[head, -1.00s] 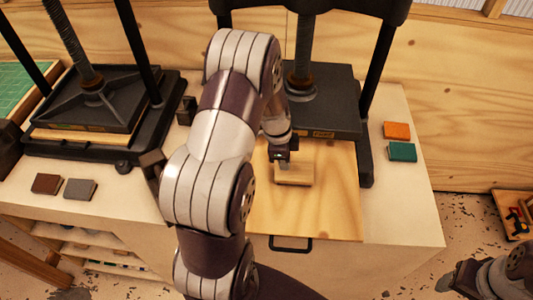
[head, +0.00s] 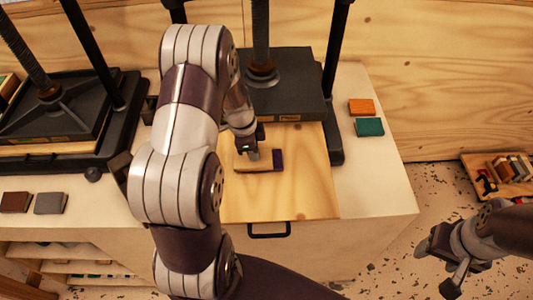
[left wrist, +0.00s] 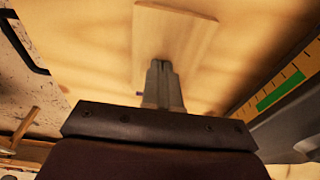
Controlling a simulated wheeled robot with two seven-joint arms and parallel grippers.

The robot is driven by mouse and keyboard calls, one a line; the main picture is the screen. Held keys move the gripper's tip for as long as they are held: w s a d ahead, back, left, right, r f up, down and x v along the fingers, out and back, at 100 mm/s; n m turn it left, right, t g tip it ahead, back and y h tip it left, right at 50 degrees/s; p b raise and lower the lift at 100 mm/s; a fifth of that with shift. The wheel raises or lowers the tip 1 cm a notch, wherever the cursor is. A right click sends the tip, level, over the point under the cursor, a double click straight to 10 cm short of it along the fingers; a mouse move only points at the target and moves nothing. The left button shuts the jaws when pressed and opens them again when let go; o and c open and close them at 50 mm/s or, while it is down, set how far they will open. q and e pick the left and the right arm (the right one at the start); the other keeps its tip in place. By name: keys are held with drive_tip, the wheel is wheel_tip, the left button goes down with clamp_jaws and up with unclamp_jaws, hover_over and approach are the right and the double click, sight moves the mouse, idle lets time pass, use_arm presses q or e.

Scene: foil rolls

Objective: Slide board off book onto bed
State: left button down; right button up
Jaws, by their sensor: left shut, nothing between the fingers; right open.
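A small pale wooden board (head: 253,162) lies on the light wooden bed (head: 310,195) of the middle press. A purple book (head: 278,159) shows at the board's right end; the rest of it is hidden under the board. My left gripper (head: 248,152) is shut with nothing between its fingers, its tips at the board's top. In the left wrist view the shut fingers (left wrist: 161,75) overlap the board (left wrist: 180,35), and only a purple speck shows beside it. My right gripper (head: 448,255) is open and empty, low at the right, away from the bench.
The black press plate (head: 285,100) stands just behind the board, with a post (head: 335,90) at its right. Orange (head: 361,106) and teal (head: 369,127) books lie right of the press. Brown and grey books lie at left. The front and right of the bed are clear.

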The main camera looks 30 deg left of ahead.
use_arm(q)
drive_tip(key=s+a, duration=0.1)
drive_tip(key=a, duration=0.1)
drive_tip(key=s+a+b, duration=0.1)
drive_tip(key=s+a, duration=0.1)
drive_tip(key=a, duration=0.1)
drive_tip(key=s+a+f+b, duration=0.1)
drive_tip(key=a, duration=0.1)
drive_tip(key=shift+s+a, duration=0.15)
drive_tip(key=shift+a, duration=0.15)
drive_tip(key=shift+d+r, duration=0.2)
drive_tip(key=shift+r, duration=0.05)
use_arm(e)
drive_tip(key=f, duration=0.3)
drive_tip(key=shift+a+f, duration=0.2)
drive_tip(key=shift+a, duration=0.15)
